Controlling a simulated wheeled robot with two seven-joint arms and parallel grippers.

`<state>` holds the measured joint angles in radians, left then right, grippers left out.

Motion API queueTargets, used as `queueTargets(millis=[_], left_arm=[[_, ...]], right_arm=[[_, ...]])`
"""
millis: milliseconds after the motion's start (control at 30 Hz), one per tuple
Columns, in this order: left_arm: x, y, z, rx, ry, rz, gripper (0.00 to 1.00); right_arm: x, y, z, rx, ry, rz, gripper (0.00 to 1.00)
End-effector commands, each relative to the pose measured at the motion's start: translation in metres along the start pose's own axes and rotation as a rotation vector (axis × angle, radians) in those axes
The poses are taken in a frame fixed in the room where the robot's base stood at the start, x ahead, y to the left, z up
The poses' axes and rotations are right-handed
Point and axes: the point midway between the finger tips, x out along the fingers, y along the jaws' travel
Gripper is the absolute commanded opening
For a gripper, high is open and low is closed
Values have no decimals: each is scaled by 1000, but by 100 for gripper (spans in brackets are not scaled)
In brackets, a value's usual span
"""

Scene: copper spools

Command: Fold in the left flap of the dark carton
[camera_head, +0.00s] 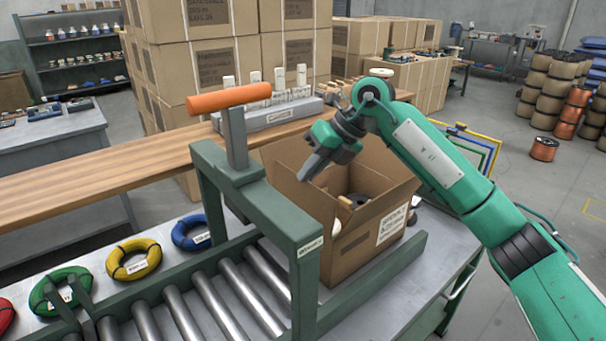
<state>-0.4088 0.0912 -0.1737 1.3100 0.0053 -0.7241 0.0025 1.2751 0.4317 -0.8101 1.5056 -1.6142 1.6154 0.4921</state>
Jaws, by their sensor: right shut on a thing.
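The dark carton (352,262) stands upright on the bench just past the rollers, open at the top. Dark and pale things show inside it, partly hidden. Its left flap (290,184) sticks up on the side toward the green press frame, which hides part of it. My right gripper (304,176) reaches over the carton from the right and is shut on the left flap at its upper edge. Two dark fingers of my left gripper (62,292) show at the lower left, apart and empty, over a green cable coil.
A green press frame with an orange handle (228,97) stands over the rollers (215,290), close to the carton's left. Blue (191,232), yellow (134,259) and green (60,291) coils lie beside the rollers. Stacked cartons (215,62) stand farther back.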

Motion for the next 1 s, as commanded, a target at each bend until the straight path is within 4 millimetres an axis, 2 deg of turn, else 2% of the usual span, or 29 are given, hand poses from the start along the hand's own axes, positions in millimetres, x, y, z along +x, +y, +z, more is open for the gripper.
queueTargets(millis=[300, 767, 800, 867, 900, 1000], left_arm=[[0, 0, 0, 1, 0, 0, 36], [0, 0, 0, 1, 1, 0, 36], [0, 0, 0, 1, 1, 0, 36], [0, 0, 0, 1, 1, 0, 36], [0, 0, 0, 1, 1, 0, 36], [0, 0, 0, 1, 0, 0, 36]], right_arm=[[-1, -11, 0, 41, 6, 96, 0], [-2, -11, 1, 43, 5, 108, 0], [-2, -11, 1, 43, 5, 108, 13], [-2, -11, 1, 43, 5, 107, 25], [-2, -11, 1, 43, 5, 107, 28], [-2, -11, 1, 43, 4, 106, 28]])
